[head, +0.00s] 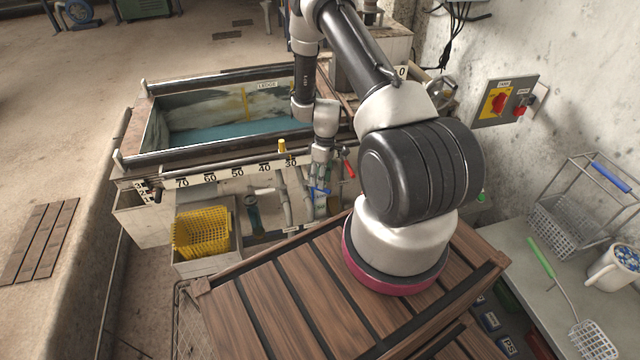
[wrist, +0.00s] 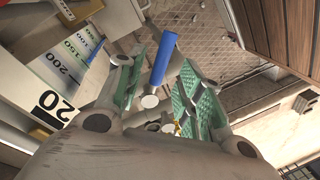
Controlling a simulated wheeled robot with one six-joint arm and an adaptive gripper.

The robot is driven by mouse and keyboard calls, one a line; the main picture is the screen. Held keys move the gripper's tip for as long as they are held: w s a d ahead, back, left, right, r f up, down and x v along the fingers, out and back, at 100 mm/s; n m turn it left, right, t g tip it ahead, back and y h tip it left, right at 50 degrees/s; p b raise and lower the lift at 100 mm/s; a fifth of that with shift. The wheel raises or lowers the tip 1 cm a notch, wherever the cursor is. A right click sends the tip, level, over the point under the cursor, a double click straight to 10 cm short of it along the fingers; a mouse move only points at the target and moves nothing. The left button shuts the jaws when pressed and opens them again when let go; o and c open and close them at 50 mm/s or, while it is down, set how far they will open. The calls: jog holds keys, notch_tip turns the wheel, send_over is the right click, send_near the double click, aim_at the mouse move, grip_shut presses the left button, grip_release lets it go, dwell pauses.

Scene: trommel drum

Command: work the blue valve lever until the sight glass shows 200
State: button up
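The blue valve lever (wrist: 163,60) stands out between the two green-padded fingers of my gripper (wrist: 157,78) in the wrist view. The fingers are open, one on each side of it, with visible gaps. In the head view my gripper (head: 319,178) points down at the front of the water tank, and a bit of the blue lever (head: 320,191) shows at its tips. A scale plate (wrist: 72,66) marked 100, 150 and 200 is at the upper left of the wrist view. I cannot make out the sight glass level.
The water tank (head: 132,163) with its numbered front rail stands behind my gripper. A red-handled lever (head: 349,169) is just to its right. A yellow basket (head: 202,232) sits left of the slatted wooden top (head: 262,304). A wall switch panel (head: 505,101) is at the right.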

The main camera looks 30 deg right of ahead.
jog(key=shift+s+a+f, duration=0.1)
jog(key=shift+a+f, duration=0.05)
jog(key=shift+f, duration=0.5)
jog(key=shift+s+a+f, duration=0.1)
jog(key=shift+f, duration=0.55)
grip_shut()
